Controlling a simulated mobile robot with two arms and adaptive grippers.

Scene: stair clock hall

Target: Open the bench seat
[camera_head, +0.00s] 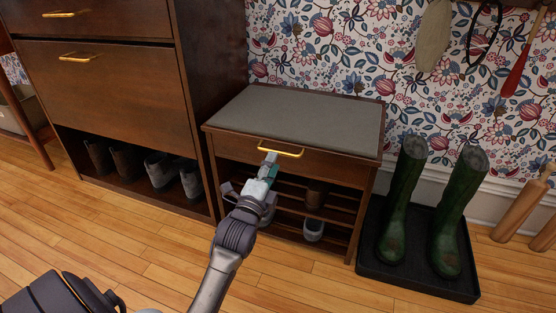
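The bench (368,205) is a dark wooden shoe bench with a flat grey seat (310,115). The seat lies level on the bench, shut. A gold bar handle (282,152) is on the front edge under the seat. My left gripper (269,161) reaches up from below to the handle's left end. Its fingertips look at or very near the handle, but I cannot tell whether they touch or grip it. The gripper hides part of the bench front and shelves. My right gripper is not in view.
Shoes (314,229) stand on the bench's open shelves. A tall wooden cabinet (120,95) stands close on the left, with shoes below. Green boots (455,215) stand in a black tray (410,283) on the right. The wooden floor in front is clear. Several things hang on the wall above right.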

